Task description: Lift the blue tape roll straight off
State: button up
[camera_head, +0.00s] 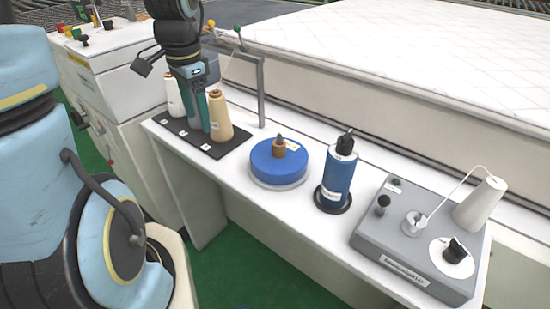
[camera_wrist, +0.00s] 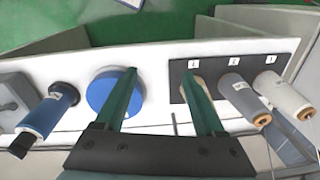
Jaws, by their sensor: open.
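The blue tape roll (camera_head: 277,168) lies flat on a round pale base on the white bench, with a brown upright core and a small label on top. In the wrist view the blue tape roll (camera_wrist: 103,92) is left of centre, partly covered by my left-hand finger. My gripper (camera_head: 198,128) points down to the left of the roll in the head view, over the black cone mat and beside the tan cone (camera_head: 218,122).
The black mat (camera_head: 228,158) also carries a white cone (camera_head: 173,95). A blue spool (camera_head: 340,178) stands right of the roll, then a grey device (camera_head: 391,235) with a white cone (camera_head: 481,204). A grey post frame (camera_head: 261,95) rises behind the mat. A mattress (camera_head: 400,50) lies behind.

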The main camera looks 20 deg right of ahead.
jog(key=s+d+m, duration=0.1)
jog(key=d+m, duration=0.4)
jog(key=s+d+m+b, duration=0.1)
jog(key=d+m, duration=0.4)
jog(key=d, duration=0.1)
jog(key=s+d+m, duration=0.1)
jog(key=d+m, duration=0.5)
jog(key=shift+s+d+g+b, duration=0.1)
jog(key=shift+s+g+b, duration=0.2)
jog(key=shift+s+g, duration=0.1)
jog(key=shift+d+f, duration=0.1)
jog(key=shift+f, duration=0.35)
send_over(279, 144)
jog(key=w, duration=0.1)
notch_tip(279, 144, down, 4)
jog(key=shift+d+f, duration=0.1)
jog(key=shift+f, duration=0.05)
jog(key=shift+s+f+p, duration=0.15)
jog(key=shift+f+p, duration=0.35)
jog(key=shift+f, duration=0.9)
jog(key=shift+s+f+p, duration=0.1)
jog(key=shift+f+p, duration=0.35)
jog(key=shift+f, duration=0.9)
grip_shut()
